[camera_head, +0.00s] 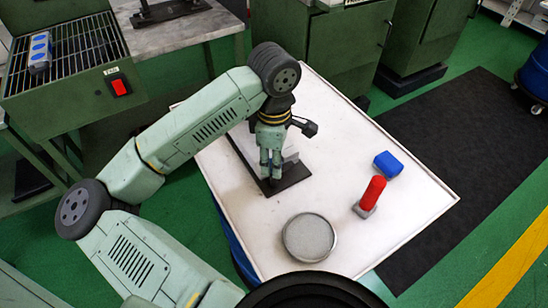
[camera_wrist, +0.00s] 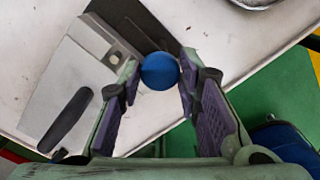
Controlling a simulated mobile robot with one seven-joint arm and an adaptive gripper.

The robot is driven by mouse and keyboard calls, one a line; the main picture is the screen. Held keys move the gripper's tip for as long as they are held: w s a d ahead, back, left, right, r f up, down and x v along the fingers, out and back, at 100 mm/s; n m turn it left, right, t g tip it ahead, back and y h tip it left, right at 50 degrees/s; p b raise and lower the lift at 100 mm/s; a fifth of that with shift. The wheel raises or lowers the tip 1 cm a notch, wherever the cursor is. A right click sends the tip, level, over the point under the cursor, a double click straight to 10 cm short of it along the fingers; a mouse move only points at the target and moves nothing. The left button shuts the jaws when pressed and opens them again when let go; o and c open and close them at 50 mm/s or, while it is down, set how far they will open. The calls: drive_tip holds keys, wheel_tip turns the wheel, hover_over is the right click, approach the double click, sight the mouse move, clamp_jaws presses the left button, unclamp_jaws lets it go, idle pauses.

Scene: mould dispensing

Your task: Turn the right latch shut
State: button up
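The mould is a grey metal plate (camera_wrist: 65,75) on a dark base (camera_head: 293,176) on the white table. In the wrist view a black handle (camera_wrist: 67,120) lies on the plate's left part. A round blue knob (camera_wrist: 160,71) shows between my fingertips; it may belong to the latch, but its mounting is hidden. My gripper (camera_head: 270,176) points down over the base. In the wrist view my gripper (camera_wrist: 159,73) has its purple-padded fingers apart, one on each side of the knob, with narrow gaps visible. My gripper hides most of the mould in the head view.
On the white table (camera_head: 245,225), a round grey dish (camera_head: 309,238), a red-handled item (camera_head: 371,195) and a blue block (camera_head: 388,164) stand right of the mould. A grated green bench (camera_head: 75,60) with a red switch (camera_head: 119,87) stands at upper left. Green cabinets (camera_head: 345,45) stand behind.

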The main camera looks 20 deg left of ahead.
drive_tip(key=c, duration=0.6)
drive_tip(key=shift+f+b, duration=0.2)
drive_tip(key=shift+b, duration=0.4)
drive_tip(key=n+b, duration=0.1)
drive_tip(key=b, duration=0.1)
drive_tip(key=n+b, duration=0.1)
drive_tip(key=shift+f+b, duration=0.25)
drive_tip(key=shift+b, duration=0.15)
drive_tip(key=n+b, duration=0.4)
drive_tip(key=b, duration=0.2)
drive_tip(key=shift+r, duration=0.15)
drive_tip(key=n+b, duration=0.5)
drive_tip(key=shift+r+n, duration=0.1)
drive_tip(key=shift+n, duration=0.3)
drive_tip(key=n+b, duration=0.3)
drive_tip(key=n, duration=0.3)
drive_tip(key=shift+r, duration=0.15)
